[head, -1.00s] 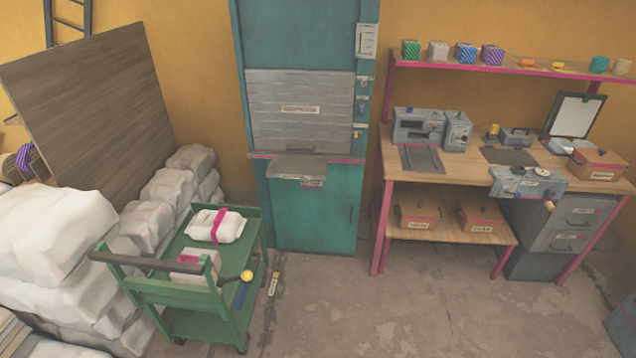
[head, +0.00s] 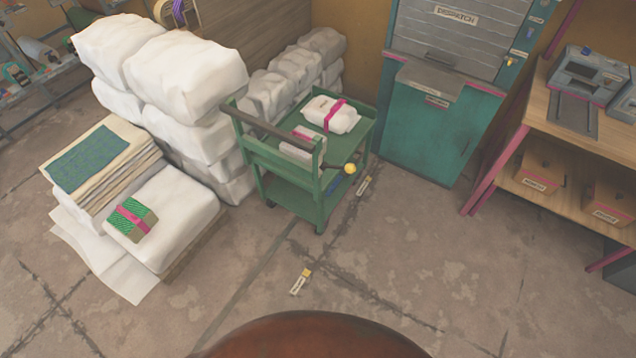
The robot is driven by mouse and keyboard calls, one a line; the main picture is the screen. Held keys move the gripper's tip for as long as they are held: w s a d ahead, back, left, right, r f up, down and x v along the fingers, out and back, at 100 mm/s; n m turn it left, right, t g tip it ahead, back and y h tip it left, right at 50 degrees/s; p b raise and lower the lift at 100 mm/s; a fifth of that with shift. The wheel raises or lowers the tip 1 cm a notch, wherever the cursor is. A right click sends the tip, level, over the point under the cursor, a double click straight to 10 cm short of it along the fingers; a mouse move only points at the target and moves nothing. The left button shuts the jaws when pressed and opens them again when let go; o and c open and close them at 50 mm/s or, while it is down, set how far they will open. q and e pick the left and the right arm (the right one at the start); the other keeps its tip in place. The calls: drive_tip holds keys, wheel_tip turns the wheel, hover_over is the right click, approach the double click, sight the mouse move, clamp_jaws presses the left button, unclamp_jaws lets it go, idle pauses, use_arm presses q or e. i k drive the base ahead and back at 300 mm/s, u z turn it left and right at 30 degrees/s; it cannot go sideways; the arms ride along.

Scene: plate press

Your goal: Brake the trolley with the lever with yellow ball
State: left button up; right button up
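A green two-shelf trolley (head: 296,190) stands in the middle of the head view, beside the white bales and in front of the teal dispatch cabinet. A dark push handle (head: 262,122) runs along its near upper left side. A white parcel with a pink band (head: 330,114) lies on the top shelf, and a second banded parcel (head: 298,147) lies nearer the handle. Neither of my grippers is in view.
White wrapped bales (head: 205,85) are stacked left of the trolley. A low stack with cloths and a green parcel (head: 131,219) stands at the left. A wooden workbench (head: 560,120) is at the right.

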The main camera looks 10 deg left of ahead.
sight(350, 168)
drive_tip(key=k, duration=1.3)
drive_tip(key=z, duration=0.55)
drive_tip(key=i, duration=1.65)
drive_tip(key=u, duration=0.45)
